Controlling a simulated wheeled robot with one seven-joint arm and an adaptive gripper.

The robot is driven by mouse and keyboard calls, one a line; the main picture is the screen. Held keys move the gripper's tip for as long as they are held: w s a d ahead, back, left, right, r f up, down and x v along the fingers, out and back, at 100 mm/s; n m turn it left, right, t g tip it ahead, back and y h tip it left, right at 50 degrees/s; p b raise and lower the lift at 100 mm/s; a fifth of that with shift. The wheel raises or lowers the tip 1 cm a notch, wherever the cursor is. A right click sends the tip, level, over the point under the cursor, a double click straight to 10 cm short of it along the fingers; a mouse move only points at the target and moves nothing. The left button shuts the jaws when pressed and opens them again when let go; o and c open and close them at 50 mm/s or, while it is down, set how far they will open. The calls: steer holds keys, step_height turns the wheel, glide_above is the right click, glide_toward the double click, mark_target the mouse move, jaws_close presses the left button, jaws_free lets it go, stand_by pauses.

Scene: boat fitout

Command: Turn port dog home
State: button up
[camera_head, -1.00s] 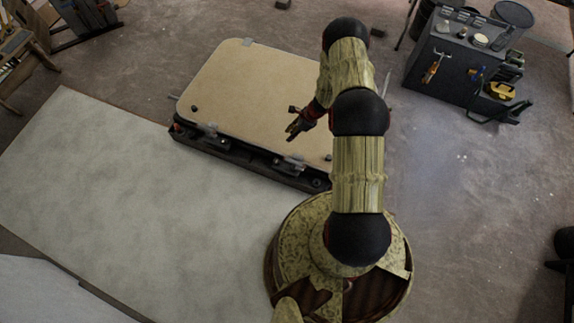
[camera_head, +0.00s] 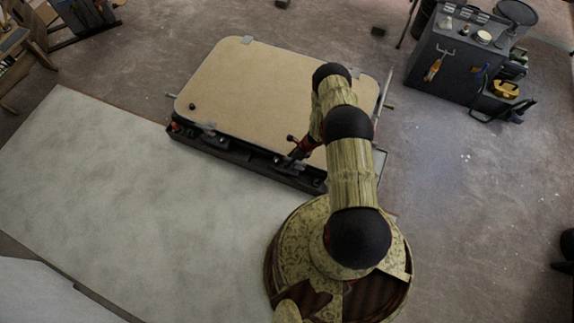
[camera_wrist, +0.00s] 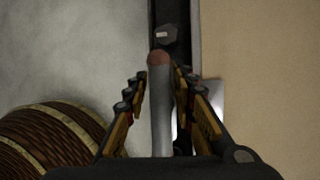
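A tan hatch panel (camera_head: 255,90) with rounded corners lies on a dark frame (camera_head: 235,160). Metal latch pieces sit along its front edge, one of them a dog (camera_head: 207,126) left of my arm. In the wrist view a grey dog handle (camera_wrist: 161,105) with a reddish-brown tip lies lengthwise between my fingers. My gripper (camera_wrist: 160,73) is open around it, with a gap at the left finger; the right finger is closer, and I cannot tell if it touches. In the head view my gripper (camera_head: 286,160) is at the front edge, right of centre, covering most of that dog.
A pale floor sheet (camera_head: 110,190) lies left and in front of the hatch. A dark tool cabinet (camera_head: 440,65) with tools and a yellow item stands at the back right. A round black knob (camera_head: 192,107) sits on the panel's left. Floor to the right is mostly clear.

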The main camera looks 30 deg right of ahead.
steer(key=shift+b+x, duration=0.3)
steer(key=shift+x, duration=0.9)
steer(key=shift+w, duration=0.1)
steer(key=shift+c, duration=0.8)
jaws_close()
